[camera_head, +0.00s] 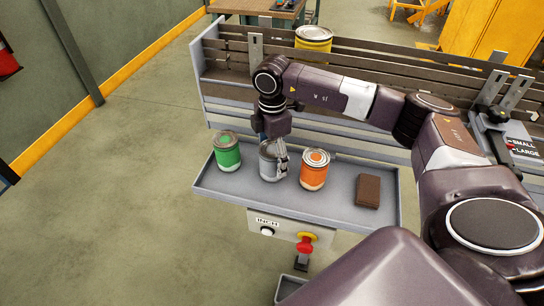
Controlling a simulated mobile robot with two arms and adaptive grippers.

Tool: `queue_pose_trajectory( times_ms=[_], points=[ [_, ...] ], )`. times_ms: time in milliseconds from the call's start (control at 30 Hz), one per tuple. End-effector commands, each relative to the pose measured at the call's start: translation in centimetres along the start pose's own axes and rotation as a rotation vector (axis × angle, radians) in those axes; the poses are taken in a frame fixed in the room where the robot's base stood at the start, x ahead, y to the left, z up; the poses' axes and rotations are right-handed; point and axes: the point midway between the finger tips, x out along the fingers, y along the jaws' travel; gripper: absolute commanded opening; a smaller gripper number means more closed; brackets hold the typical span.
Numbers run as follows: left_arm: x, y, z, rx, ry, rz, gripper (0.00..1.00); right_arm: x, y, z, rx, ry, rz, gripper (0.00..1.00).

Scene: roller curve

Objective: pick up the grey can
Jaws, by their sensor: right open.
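The grey can (268,163) stands upright on a grey tray (335,200), between a green can (228,151) on its left and an orange can (314,170) on its right. My right gripper (277,150) is at the grey can, coming down from above and behind it. The gripper's fingers overlap the can's upper right side. The fingers are open, and I cannot tell whether they touch the can. The left gripper is not in view.
A brown block (368,191) lies at the tray's right end. A red button (305,243) sits below the tray's front. The floor at left is clear.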

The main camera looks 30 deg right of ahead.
Motion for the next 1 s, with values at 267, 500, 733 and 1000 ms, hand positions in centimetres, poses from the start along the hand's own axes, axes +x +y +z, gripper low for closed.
queue_pose_trajectory(
  times_ms=[267,500,733,1000],
  points=[
    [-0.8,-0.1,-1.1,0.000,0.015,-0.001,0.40,2.1,0.0,0.0,0.000,0.000,0.001,0.71],
    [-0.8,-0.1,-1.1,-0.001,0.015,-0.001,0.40,2.1,0.0,0.0,0.001,0.000,0.001,0.62],
    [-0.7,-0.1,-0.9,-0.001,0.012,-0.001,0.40,2.0,0.0,0.0,0.001,0.000,0.001,0.36],
    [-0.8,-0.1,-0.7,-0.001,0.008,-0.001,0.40,2.0,0.1,0.0,0.001,0.001,0.001,0.23]
  ],
)
